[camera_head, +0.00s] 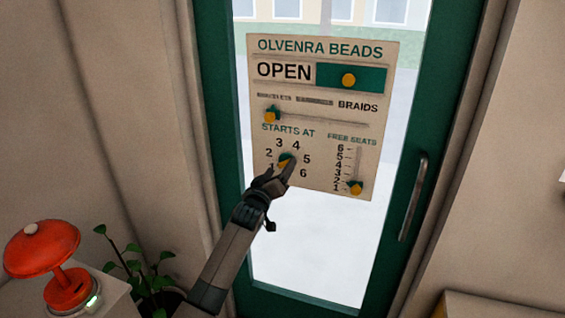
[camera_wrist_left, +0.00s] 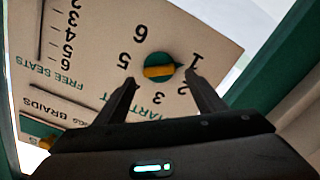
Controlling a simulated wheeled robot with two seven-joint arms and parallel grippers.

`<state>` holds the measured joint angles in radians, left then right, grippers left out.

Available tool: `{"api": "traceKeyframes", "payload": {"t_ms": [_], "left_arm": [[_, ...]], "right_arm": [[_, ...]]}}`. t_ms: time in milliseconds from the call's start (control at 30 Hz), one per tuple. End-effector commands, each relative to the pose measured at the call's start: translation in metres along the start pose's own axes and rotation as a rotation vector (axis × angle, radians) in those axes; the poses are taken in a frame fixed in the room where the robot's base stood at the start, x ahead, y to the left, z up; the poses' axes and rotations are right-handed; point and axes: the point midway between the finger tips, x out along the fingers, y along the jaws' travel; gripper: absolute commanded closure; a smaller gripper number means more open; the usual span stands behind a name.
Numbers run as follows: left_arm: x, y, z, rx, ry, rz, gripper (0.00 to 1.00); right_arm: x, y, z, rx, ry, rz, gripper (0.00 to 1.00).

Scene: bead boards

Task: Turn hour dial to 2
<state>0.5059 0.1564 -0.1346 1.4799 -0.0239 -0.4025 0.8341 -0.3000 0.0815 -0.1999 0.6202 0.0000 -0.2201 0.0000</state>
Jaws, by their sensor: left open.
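The hour dial (camera_head: 285,159) is a small green knob with a yellow bar, under "STARTS AT" on the beige sign (camera_head: 385,60). In the left wrist view the dial (camera_wrist_left: 158,68) appears upside down. Its green tip seems to point toward the 1, and the yellow bar lies nearly level there. My left gripper (camera_head: 284,171) is at the dial, partly covering it and the lower numbers. In the left wrist view its two fingers (camera_wrist_left: 161,82) are apart, one either side of the dial; contact cannot be told. My right gripper is not in view.
The sign also carries an OPEN slider (camera_head: 348,80), a braids slider (camera_head: 271,115) and a free seats slider (camera_head: 355,187). It hangs on a green-framed glass door with a handle (camera_head: 412,200). A red lamp (camera_head: 42,249) and a plant (camera_head: 135,265) stand lower left.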

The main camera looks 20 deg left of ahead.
Motion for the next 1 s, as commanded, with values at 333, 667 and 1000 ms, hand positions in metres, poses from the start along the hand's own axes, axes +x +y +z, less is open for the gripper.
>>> {"api": "traceKeyframes", "payload": {"t_ms": [333, 667, 1000], "left_arm": [[0.029, 0.001, -0.001, -0.001, 0.0, 0.001, 0.36], [0.033, 0.0, 0.0, -0.001, 0.0, 0.001, 0.36], [0.032, 0.0, 0.0, 0.0, 0.0, 0.0, 0.77]], "right_arm": [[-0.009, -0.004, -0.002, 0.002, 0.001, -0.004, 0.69], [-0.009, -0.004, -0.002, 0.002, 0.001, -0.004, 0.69], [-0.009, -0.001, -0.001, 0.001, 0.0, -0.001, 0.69]]}}
